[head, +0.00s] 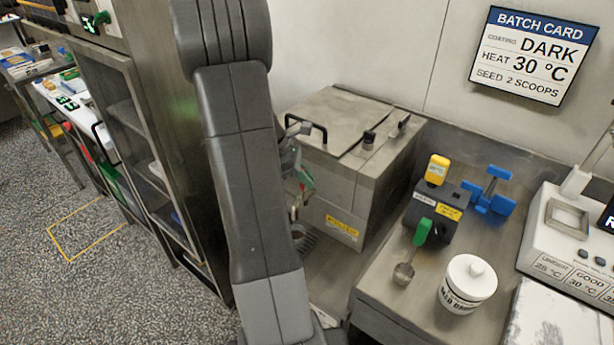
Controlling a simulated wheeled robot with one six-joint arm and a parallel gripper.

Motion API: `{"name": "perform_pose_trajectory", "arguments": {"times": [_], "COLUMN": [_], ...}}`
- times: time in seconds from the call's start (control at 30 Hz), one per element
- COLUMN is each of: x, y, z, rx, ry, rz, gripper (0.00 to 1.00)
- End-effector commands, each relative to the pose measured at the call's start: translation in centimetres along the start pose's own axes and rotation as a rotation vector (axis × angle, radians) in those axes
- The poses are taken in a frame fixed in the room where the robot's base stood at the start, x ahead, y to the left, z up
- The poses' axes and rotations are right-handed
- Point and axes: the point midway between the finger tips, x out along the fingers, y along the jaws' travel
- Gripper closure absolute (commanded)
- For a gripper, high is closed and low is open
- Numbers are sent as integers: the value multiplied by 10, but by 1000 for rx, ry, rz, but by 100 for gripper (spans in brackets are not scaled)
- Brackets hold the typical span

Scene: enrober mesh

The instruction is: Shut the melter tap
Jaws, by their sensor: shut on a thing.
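The melter (350,160) is a steel box with a lid on the bench by the wall. Its tap (300,198) is on its left-hand face, with a green and red part just above it; my arm hides part of it. My gripper (296,165) is at the tap, largely hidden behind my arm, and is shut on the tap. The tap handle's exact angle is hard to tell. A round opening and drip grate (308,240) lie below the tap.
Right of the melter are a dark block (437,210) with yellow and blue parts, a green-handled scoop (415,250), a lidded white pot (467,284) and a white temperature unit (570,240). A batch card (533,55) hangs above.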

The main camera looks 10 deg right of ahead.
Motion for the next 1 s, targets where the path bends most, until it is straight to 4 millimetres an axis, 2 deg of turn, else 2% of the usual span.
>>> {"name": "perform_pose_trajectory", "arguments": {"times": [0.03,0.07,0.13,0.17,0.43,0.57,0.67,1.0], "x": [-1,-1,-1,0,-1,-11,-27,-104], "y": [0,0,0,0,0,1,1,1], "z": [0,0,0,0,0,0,0,-1], "rx": [-1,-1,-1,-1,0,0,1,-1], "ry": [-1,-1,0,0,1,1,3,2], "rz": [2,2,2,2,2,5,6,6], "gripper": [100,82,68,66,66,66,66,66]}}
